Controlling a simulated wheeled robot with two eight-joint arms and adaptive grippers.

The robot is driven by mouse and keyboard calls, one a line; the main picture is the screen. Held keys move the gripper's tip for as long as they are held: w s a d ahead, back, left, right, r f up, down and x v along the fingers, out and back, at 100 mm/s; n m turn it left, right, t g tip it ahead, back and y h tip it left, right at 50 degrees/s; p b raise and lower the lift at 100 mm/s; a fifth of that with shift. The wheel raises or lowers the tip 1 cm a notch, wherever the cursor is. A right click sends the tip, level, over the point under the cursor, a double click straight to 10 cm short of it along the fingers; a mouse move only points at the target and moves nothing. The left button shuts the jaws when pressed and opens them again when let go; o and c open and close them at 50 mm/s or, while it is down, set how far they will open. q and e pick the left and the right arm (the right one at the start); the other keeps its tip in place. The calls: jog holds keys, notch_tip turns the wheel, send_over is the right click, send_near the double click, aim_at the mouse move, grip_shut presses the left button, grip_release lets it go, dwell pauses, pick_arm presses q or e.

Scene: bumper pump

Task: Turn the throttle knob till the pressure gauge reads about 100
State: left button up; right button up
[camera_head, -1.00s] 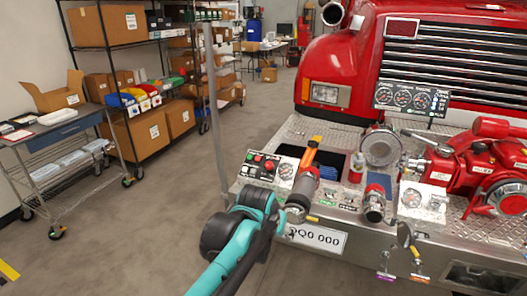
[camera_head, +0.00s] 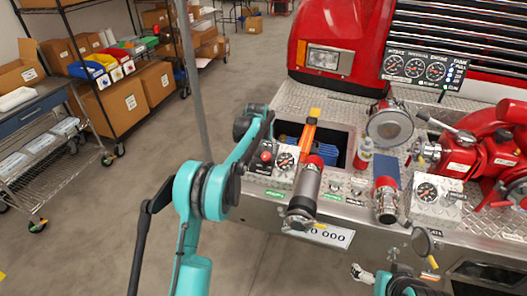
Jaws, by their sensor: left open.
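My left gripper (camera_head: 266,138) is at the left control panel (camera_head: 277,178), close to its red round knob (camera_head: 266,156). It is open, but its fingertips are small and partly hidden by my wrist, so I cannot tell if they touch anything. A small round gauge (camera_head: 286,160) sits beside the red knob. A gauge board (camera_head: 427,69) with three dials stands by the grille; its needles are too small to read. A right-hand box (camera_head: 437,207) carries another gauge (camera_head: 427,192) and a small side handle (camera_head: 457,196). I cannot tell which control is the throttle.
A capped pipe fitting (camera_head: 385,198), a bottle (camera_head: 364,153) and red pump (camera_head: 485,145) lie farther right. A grey pole (camera_head: 190,85) rises left of my arm. Part of my right arm shows at the bottom.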

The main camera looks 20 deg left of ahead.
aim_at(266, 156)
pick_arm(q)
jog(key=b+x, duration=0.1)
jog(key=x, duration=0.5)
jog(key=shift+w+f+b, duration=0.1)
jog(key=shift+f+b, duration=0.25)
jog(key=shift+b, duration=0.05)
jog(key=c, duration=1.1)
